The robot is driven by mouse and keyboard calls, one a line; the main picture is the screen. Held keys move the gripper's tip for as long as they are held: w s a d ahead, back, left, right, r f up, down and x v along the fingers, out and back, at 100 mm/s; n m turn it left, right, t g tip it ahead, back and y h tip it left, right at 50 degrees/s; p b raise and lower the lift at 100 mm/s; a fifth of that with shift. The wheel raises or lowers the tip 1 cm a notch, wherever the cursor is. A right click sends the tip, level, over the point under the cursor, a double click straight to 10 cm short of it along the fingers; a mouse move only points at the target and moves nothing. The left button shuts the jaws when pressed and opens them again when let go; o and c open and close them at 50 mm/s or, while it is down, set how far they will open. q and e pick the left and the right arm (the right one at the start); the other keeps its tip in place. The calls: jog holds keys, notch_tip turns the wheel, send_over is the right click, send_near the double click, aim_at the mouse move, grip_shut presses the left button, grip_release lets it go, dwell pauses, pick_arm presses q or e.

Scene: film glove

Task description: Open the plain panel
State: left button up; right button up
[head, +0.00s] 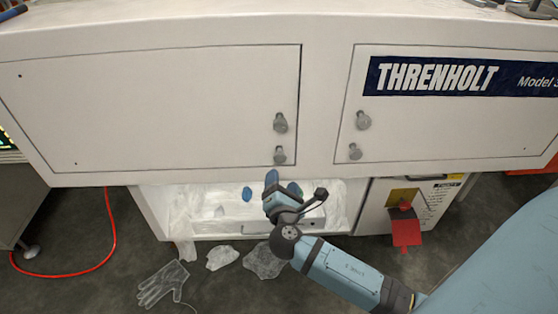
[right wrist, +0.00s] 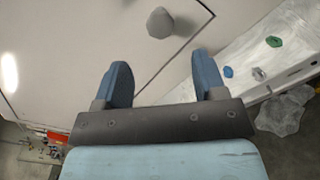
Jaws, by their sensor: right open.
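The plain panel (head: 150,110) is a pale, unlabelled door on the left of the white cabinet front, and it looks shut. Near its right edge are two grey knobs, an upper one (head: 280,123) and a lower one (head: 280,155). My right gripper (head: 281,182) is just below the lower knob, at the cabinet's bottom edge. In the right wrist view its blue fingers (right wrist: 162,80) are spread with nothing between them. A grey knob (right wrist: 160,22) is beyond the fingertips, apart from them. My left gripper is not in view.
The THRENHOLT-labelled panel (head: 450,125) with its own knobs is on the right. Below is an open white bay (head: 225,225) lined with clear film. A red tag (head: 406,230) hangs beside it. Crumpled film and a clear glove (head: 163,284) lie on the floor, with a red cable (head: 108,245) left.

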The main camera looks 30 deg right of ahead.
aim_at(280, 160)
jog(key=b+x, duration=0.1)
jog(key=x, duration=0.9)
grip_shut()
jog(key=shift+a+f, duration=0.1)
jog(key=shift+a, duration=0.05)
